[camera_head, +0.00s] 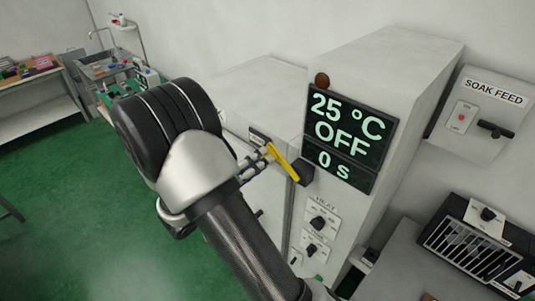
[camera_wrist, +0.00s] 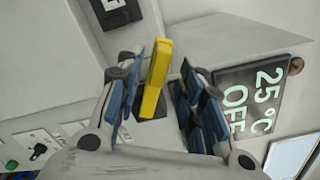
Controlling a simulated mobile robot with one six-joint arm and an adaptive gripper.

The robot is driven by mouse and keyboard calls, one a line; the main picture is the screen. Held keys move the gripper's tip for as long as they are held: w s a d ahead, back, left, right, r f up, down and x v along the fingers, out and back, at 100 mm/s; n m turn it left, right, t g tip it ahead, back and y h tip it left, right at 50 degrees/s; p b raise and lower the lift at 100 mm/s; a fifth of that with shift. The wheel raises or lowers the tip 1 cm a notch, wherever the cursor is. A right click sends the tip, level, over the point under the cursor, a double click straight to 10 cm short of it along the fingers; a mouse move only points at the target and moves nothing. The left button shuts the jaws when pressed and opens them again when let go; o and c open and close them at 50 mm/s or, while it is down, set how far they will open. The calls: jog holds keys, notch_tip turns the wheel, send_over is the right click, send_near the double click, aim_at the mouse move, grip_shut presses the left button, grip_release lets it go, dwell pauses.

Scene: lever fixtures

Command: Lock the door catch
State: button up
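The door catch has a yellow lever (camera_head: 284,164) on the front of the white cabinet, beside the display. In the wrist view the yellow lever (camera_wrist: 156,78) stands between my gripper's blue-padded fingers (camera_wrist: 161,68), with visible gaps on both sides. My gripper (camera_head: 262,162) is open around or just in front of the lever; I cannot tell the exact depth. My arm hides much of the cabinet door in the head view. A dark block (camera_head: 302,172) sits at the lever's lower end.
The display panel (camera_head: 347,135) reads 25 °C, OFF, 0 s, close right of my gripper. Heat knobs (camera_head: 319,222) are below. A SOAK FEED box (camera_head: 483,116) hangs at the right. A vented unit (camera_head: 470,247) stands lower right. Green floor (camera_head: 60,190) is open at left.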

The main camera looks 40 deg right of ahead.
aim_at(267, 155)
jog(key=shift+w+d, duration=0.2)
jog(key=shift+d, duration=1.75)
jog(key=shift+c, duration=0.4)
grip_shut()
